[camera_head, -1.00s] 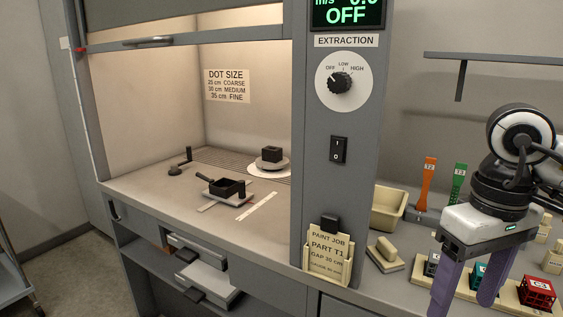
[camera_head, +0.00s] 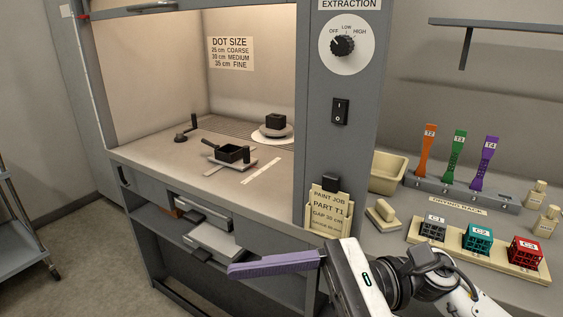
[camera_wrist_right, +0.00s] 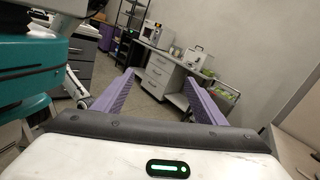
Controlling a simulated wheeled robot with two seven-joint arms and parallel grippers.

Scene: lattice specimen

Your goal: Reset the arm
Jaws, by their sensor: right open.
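My right gripper (camera_head: 275,263) is low in front of the bench in the head view. Its purple fingers point left, and they overlap from this angle. In the right wrist view the two fingers (camera_wrist_right: 158,90) stand wide apart with nothing between them. The gripper is open and empty. The forearm comes in from the lower right. My left gripper is not in the head view.
The fume hood's grey pillar (camera_head: 345,120) stands behind the gripper. A drying rack (camera_head: 408,180) and a tray of cubes (camera_head: 453,262) are at right.

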